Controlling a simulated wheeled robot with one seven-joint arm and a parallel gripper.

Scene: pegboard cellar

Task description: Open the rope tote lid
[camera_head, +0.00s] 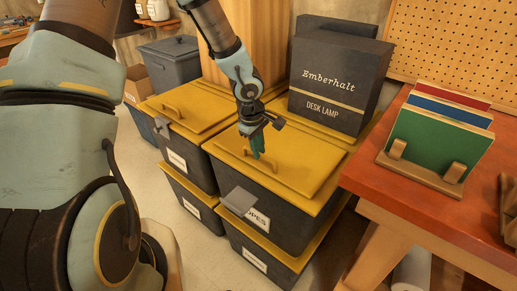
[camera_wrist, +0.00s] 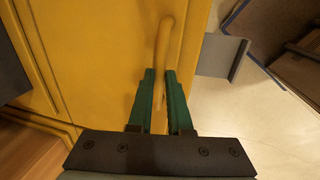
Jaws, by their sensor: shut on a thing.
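The rope tote (camera_head: 284,214) is a dark grey bin with a white label partly reading "OPES", partly hidden by a grey tab at its front. Its yellow lid (camera_head: 301,168) lies flat on top and looks closed. A curved yellow handle (camera_head: 272,164) stands on the lid near its front; it also shows in the wrist view (camera_wrist: 165,38). My gripper (camera_head: 257,153) is at this handle, its green fingers pointing down. In the wrist view the fingers (camera_wrist: 159,85) are on either side of the handle's end, shut on it.
A dark "Emberhalt desk lamp" box (camera_head: 335,77) stands behind the lid. Another yellow-lidded tote (camera_head: 190,106) is to the left, and more totes are stacked below. A red-topped table (camera_head: 418,205) with a book holder (camera_head: 425,178) is close on the right.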

